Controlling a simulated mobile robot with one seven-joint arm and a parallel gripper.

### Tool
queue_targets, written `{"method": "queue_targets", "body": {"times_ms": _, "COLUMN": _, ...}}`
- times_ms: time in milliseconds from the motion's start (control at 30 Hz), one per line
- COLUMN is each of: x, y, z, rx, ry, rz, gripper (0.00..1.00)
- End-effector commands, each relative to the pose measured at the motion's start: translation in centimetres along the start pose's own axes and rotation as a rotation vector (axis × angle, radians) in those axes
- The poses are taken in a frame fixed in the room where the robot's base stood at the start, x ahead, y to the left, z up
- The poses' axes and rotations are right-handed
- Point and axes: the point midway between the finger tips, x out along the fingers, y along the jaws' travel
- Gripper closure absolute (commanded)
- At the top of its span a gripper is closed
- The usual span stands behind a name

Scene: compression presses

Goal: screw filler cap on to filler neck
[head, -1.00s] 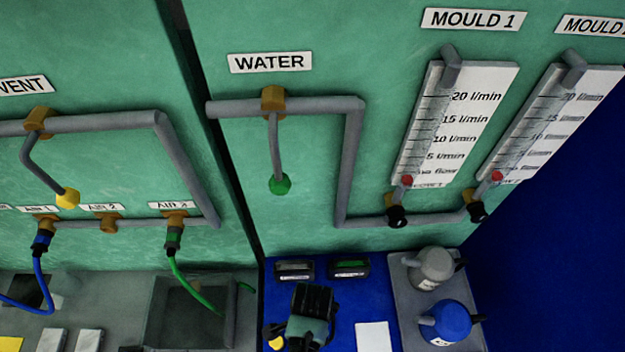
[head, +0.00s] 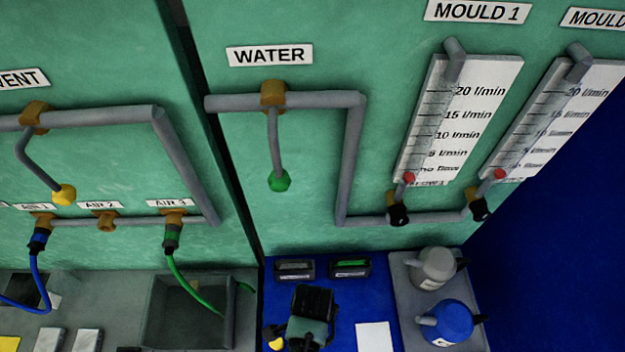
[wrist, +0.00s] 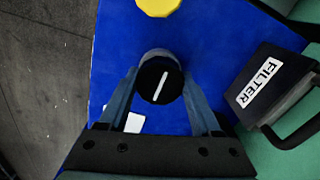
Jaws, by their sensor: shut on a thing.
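In the wrist view, a round black cap (wrist: 160,82) with a white line across its top sits between the two fingers of my gripper (wrist: 160,76). The fingers are shut on its sides. A grey rounded part (wrist: 156,54) shows just behind the cap; I cannot tell whether it is the filler neck or part of the cap, or whether the cap is seated. In the head view, my gripper (head: 304,330) is low over the blue bench top (head: 345,297), and it hides the cap and what is under it.
A yellow knob-like part (wrist: 158,5) is close beyond the cap. A white card (head: 373,337) lies on the bench. Grey (head: 436,265) and blue (head: 452,322) jugs stand on a grey tray (head: 405,290).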

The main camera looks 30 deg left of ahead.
Motion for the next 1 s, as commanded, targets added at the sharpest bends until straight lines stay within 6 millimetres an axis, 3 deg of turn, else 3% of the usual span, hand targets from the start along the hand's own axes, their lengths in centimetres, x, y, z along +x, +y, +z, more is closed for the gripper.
{"method": "queue_targets", "body": {"times_ms": 133, "x": 0.5, "y": 0.0, "z": 0.0, "rx": 0.000, "ry": 0.000, "rz": 0.000, "gripper": 0.98}}
{"method": "queue_targets", "body": {"times_ms": 167, "x": 0.3, "y": 0.0, "z": 0.0, "rx": 0.000, "ry": 0.000, "rz": 0.000, "gripper": 0.29}}
{"method": "queue_targets", "body": {"times_ms": 333, "x": 0.3, "y": 0.0, "z": 0.0, "rx": 0.000, "ry": 0.000, "rz": 0.000, "gripper": 0.00}}
{"method": "queue_targets", "body": {"times_ms": 667, "x": 0.0, "y": 0.0, "z": 0.0, "rx": 0.000, "ry": 0.000, "rz": 0.000, "gripper": 0.00}}
{"method": "queue_targets", "body": {"times_ms": 867, "x": -2.5, "y": 0.0, "z": 0.0, "rx": 0.001, "ry": 0.001, "rz": -0.002, "gripper": 0.00}}
{"method": "queue_targets", "body": {"times_ms": 1000, "x": -5.3, "y": -0.1, "z": -0.1, "rx": 0.001, "ry": 0.003, "rz": -0.004, "gripper": 0.00}}
